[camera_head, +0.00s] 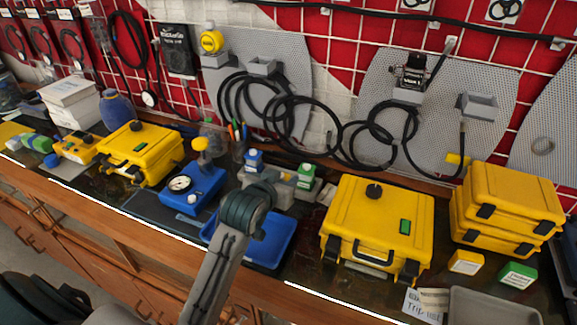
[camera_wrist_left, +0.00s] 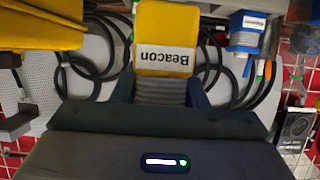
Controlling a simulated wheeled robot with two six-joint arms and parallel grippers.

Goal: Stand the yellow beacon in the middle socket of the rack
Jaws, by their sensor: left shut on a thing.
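The yellow beacon (camera_wrist_left: 166,38) has a white "Beacon" label and a grey ribbed lower part; it appears upside down in the left wrist view. My left gripper (camera_wrist_left: 160,92) is shut on the ribbed part. In the head view my left gripper (camera_head: 247,205) is mostly hidden by its wrist, and I cannot make out the beacon there. The grey rack (camera_head: 281,184) is just behind the wrist, partly covered. A blue-topped piece (camera_head: 253,160) stands at its left and a green-topped piece (camera_head: 306,174) at its right. The middle socket is not clearly visible. My right gripper is not in view.
A blue tray (camera_head: 275,245) lies under my left arm. A large yellow case (camera_head: 375,225) stands right of the rack. A blue gauge unit (camera_head: 192,192) and another yellow case (camera_head: 140,152) stand to the left. Black hoses (camera_head: 345,140) hang behind.

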